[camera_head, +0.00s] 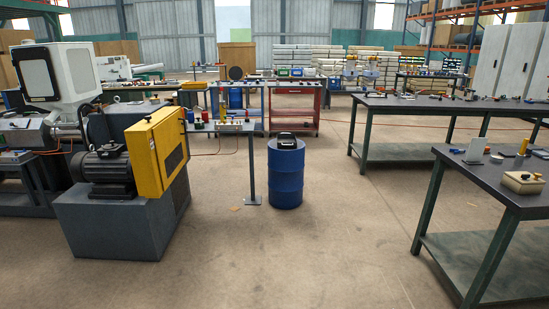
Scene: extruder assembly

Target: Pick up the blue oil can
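A large blue drum (285,183) stands upright on the floor near the middle of the view, with a black object (287,141) on its lid. Another blue drum (235,98) shows farther back by the benches. No thing in view is clearly a small blue oil can. Neither of my grippers is in view.
A grey machine with a yellow box (160,150) stands at the left. Dark workbenches (445,104) with green legs and small parts stand at the right. A red cart (292,107) is farther back. The concrete floor (300,255) in front is clear.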

